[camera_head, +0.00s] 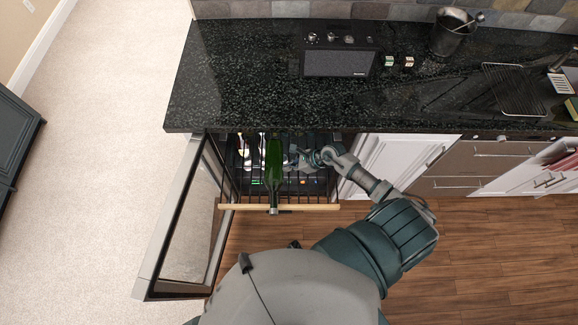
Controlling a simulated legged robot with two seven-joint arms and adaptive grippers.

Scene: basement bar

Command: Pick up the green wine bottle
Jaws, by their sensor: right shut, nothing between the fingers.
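The green wine bottle (273,160) lies on a pulled-out wire rack (230,190) below the counter, its neck toward me and over the rack's wooden front edge. Other bottles or glasses with pale parts lie to its left on the rack. My right gripper (292,158) is just to the right of the green bottle, at the rack. It is shut and empty; whether it touches the bottle cannot be told. My left gripper is not in view.
The open cooler door (180,225) stands to the left of the rack. A black granite counter (240,75) overhangs above, with a dark panel (338,63) and a metal bucket (451,35). White cabinets (400,155) are at the right. Wooden floor at the right is clear.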

